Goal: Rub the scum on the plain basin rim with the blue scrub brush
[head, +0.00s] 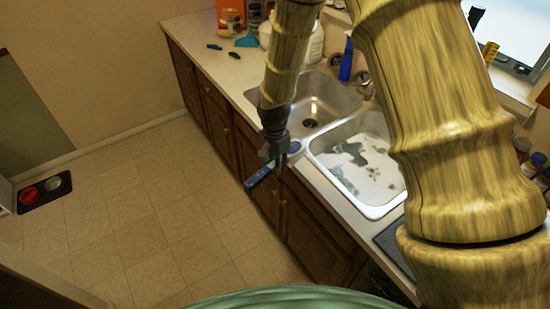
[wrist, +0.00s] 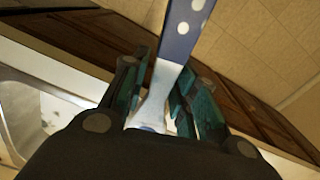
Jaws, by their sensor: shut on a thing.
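My gripper (head: 275,160) is shut on a blue tool that I take for the blue scrub brush (head: 258,178), held in front of the counter's front edge. In the wrist view its blue handle (wrist: 184,30) with white dots points away from the gripper, and a pale neck (wrist: 153,105) passes between the fingers (wrist: 160,95). Its pale end (head: 294,147) shows near the sink edge; bristles cannot be made out. The plain basin (head: 325,92) is bare metal with a dark drain, behind and right of my gripper. I cannot make out scum on its rim.
The other basin (head: 345,143) holds white foam with dark patches. A blue bottle (head: 347,60) stands behind the sink. Small blue items (head: 214,46) and jars (head: 230,20) are on the far left counter. Cabinet fronts (head: 245,150) drop to open floor (head: 140,220).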

